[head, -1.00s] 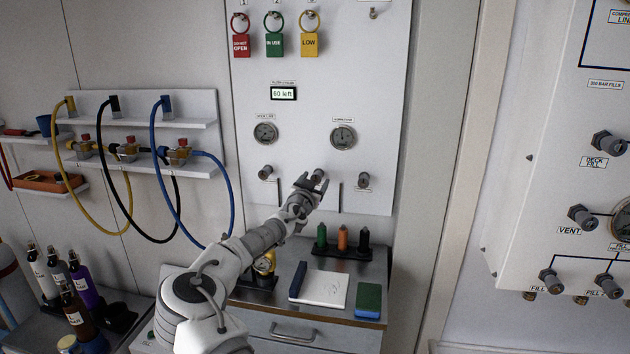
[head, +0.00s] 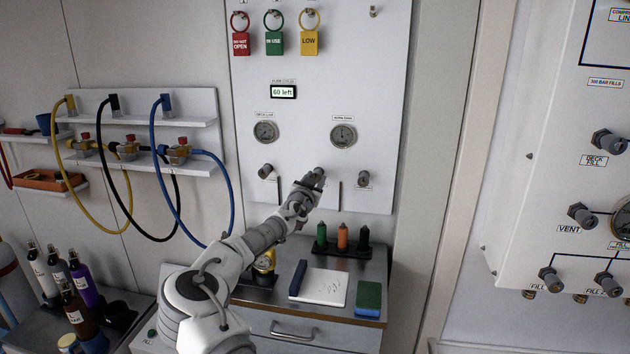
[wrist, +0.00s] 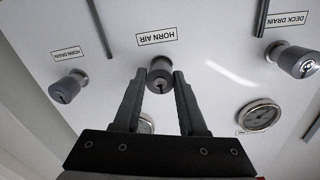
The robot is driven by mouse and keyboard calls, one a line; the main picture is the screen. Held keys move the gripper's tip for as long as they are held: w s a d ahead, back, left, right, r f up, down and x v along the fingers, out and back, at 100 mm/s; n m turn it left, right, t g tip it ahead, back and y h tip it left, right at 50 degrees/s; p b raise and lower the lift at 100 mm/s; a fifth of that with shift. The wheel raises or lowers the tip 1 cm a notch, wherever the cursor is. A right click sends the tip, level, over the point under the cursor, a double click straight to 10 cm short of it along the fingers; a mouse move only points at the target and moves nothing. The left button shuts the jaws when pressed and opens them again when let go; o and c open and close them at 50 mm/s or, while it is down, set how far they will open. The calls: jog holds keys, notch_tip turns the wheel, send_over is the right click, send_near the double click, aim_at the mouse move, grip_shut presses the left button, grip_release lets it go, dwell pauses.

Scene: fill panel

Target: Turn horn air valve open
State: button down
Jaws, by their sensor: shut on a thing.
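The horn air valve is a dark grey round knob (wrist: 160,76) below its "HORN AIR" label (wrist: 157,36) in the wrist view, where the lettering appears upside down. My gripper (wrist: 159,82) has one finger on each side of this knob and is shut on it. In the head view my gripper (head: 314,181) reaches the lower middle of the white panel (head: 385,90), and its fingers hide most of the knob. How far the valve is turned cannot be told.
The horn drain knob (wrist: 68,86) and the deck drain knob (wrist: 296,62) flank the valve in the wrist view. Two gauges (head: 343,136) (head: 265,132) sit above. Below, a cabinet top holds several coloured bottles (head: 342,236) and a notepad (head: 323,287).

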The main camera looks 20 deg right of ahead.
jog(key=shift+f+n+b, duration=0.15)
jog(key=shift+n+b, duration=0.15)
jog(key=shift+b, duration=0.2)
jog(key=shift+d+n+t+y+b, duration=0.1)
jog(key=shift+n+t+y+b, duration=0.25)
jog(key=shift+n+b, duration=6.35)
jog(key=shift+n+t+y+b, duration=0.3)
jog(key=shift+n+b, duration=3.45)
jog(key=shift+n, duration=5.85)
jog(key=shift+c, duration=2.4)
grip_release()
